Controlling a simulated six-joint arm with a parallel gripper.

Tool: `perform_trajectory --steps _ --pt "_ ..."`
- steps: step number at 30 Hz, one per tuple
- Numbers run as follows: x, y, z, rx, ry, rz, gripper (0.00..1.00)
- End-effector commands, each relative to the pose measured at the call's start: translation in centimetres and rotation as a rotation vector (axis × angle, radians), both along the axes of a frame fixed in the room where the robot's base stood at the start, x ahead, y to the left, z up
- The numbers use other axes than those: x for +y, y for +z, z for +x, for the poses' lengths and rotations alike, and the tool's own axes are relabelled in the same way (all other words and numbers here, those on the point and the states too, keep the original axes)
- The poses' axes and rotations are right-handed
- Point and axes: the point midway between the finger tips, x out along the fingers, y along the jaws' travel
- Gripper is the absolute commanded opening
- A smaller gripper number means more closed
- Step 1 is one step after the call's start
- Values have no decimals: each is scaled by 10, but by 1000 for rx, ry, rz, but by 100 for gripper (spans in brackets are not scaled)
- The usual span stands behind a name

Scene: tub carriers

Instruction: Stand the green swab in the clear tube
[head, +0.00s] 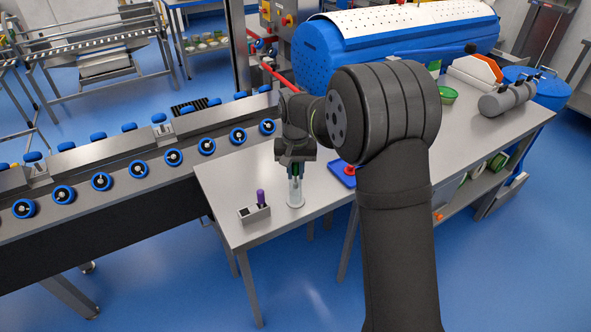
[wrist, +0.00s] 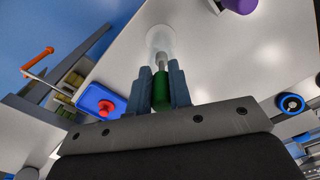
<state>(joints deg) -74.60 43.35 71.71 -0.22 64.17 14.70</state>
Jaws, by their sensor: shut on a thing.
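My gripper (head: 296,164) points down over the steel table and is shut on the green swab. In the wrist view the green swab (wrist: 160,92) sits between the two fingers (wrist: 161,88), its pale tip pointing away from my gripper. The clear tube (head: 295,197) stands upright on the table directly below my gripper. It also shows in the wrist view (wrist: 161,38), in line with the swab. The swab's tip overlaps the tube in both views; I cannot tell how far inside it is.
A small grey holder (head: 253,214) with a purple swab (head: 261,198) upright in it stands left of the tube. A blue tray (head: 341,174) with a red knobbed thing (head: 349,170) lies to the right. The steel table (head: 320,206) is bare around the tube; a roller conveyor (head: 130,170) runs along the left.

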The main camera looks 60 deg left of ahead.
Motion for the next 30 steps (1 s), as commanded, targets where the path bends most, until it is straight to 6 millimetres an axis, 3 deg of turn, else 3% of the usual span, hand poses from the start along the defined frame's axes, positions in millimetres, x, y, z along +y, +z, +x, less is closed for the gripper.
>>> perform_trajectory --steps 7,8,11,17,21,30 --pt "0 0 0 0 0 0 0" --pt "0 0 0 0 0 0 22" --pt "0 0 0 0 0 0 42" --pt "0 0 0 0 0 0 44" --pt "0 0 0 0 0 0 67" --pt "0 0 0 0 0 0 69"
